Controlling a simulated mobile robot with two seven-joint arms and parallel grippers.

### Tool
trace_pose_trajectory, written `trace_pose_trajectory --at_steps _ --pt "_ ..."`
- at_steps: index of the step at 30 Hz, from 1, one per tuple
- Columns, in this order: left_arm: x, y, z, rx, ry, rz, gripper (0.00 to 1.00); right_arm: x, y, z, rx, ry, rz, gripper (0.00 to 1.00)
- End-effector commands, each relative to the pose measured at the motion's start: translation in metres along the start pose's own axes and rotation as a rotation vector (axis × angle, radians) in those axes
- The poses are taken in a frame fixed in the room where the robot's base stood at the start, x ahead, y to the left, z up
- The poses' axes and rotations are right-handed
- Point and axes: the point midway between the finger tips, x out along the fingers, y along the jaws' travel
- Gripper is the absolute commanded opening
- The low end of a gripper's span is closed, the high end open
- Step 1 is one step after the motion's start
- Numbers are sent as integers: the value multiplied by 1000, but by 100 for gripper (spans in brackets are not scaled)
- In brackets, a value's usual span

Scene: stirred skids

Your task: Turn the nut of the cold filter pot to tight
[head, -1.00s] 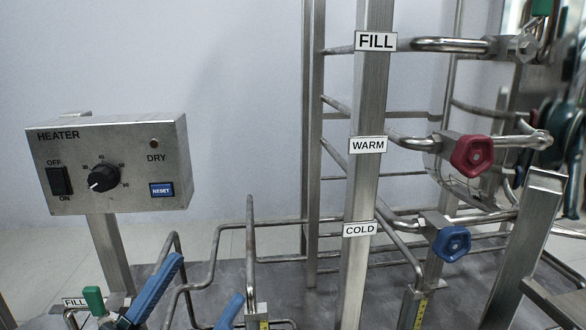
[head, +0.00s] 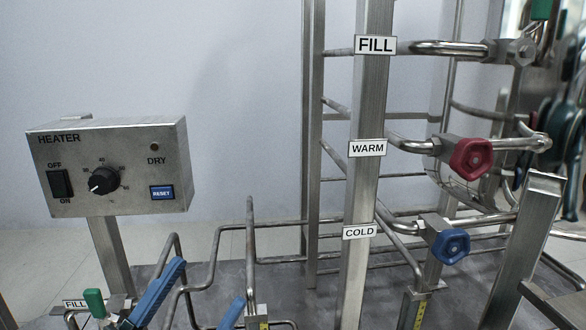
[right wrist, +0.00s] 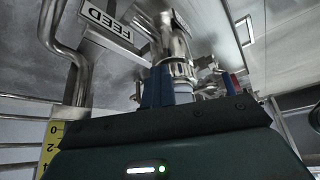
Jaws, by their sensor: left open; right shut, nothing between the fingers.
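My left gripper (head: 213,279) comes in low at the left of the head view. Its two blue fingers are spread apart, with nothing visible between them. In the right wrist view my right gripper (right wrist: 158,80) has its blue fingers shut and empty. They are just in front of a metal fitting (right wrist: 181,68) with a pale collar, and I cannot tell whether they touch it. I cannot pick out the nut of the cold filter pot with certainty. The COLD label (head: 359,232) is on the upright post, with a blue knob (head: 451,246) on the pipe to its right.
A red knob (head: 471,158) is beside the WARM label (head: 367,148). The heater box (head: 110,168) stands at the left. Bent pipes (head: 250,245) rise between it and the post. A FEED label (right wrist: 110,29) shows in the right wrist view. Dark green parts crowd the head view's right edge.

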Motion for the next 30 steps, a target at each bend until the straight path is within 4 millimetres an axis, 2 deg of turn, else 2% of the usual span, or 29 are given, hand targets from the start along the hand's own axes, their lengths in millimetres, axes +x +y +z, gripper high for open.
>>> trace_pose_trajectory --at_steps 23,30 --pt "-10 8 20 -108 -160 -21 57 1 -27 -4 -3 12 -8 0" --pt "-13 10 23 -113 -173 -21 57 -1 -26 0 -2 11 -6 0"
